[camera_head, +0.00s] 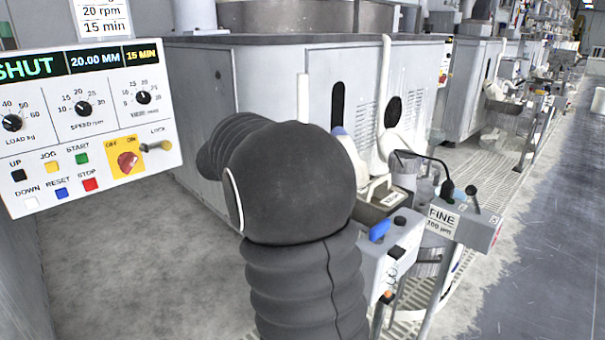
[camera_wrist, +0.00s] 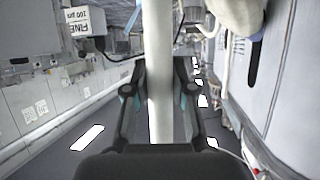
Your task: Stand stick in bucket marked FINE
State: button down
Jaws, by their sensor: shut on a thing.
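In the wrist view my gripper (camera_wrist: 160,110) is shut on a long pale stick (camera_wrist: 158,50), which runs up between the fingers and out of the top of the picture. In the head view my dark arm hides the gripper. A white upright bar, probably the stick (camera_head: 303,98), shows above the arm. A FINE label (camera_head: 441,219) sits on a grey stand at right of centre. It also shows turned, top left, in the wrist view (camera_wrist: 78,22). A grey bucket-like cylinder (camera_head: 426,192) shows just behind the label; I cannot tell its opening clearly. The stick is apart from it.
A control panel (camera_head: 90,125) reading SHUT stands at the left. A large grey machine cabinet (camera_head: 270,85) fills the back. A small white box with a blue part (camera_head: 385,255) stands before the label. Open floor (camera_head: 545,235) lies at the right.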

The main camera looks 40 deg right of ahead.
jog(key=c, duration=0.9)
grip_release()
jog(key=shift+a, duration=0.1)
jog(key=v, duration=1.2)
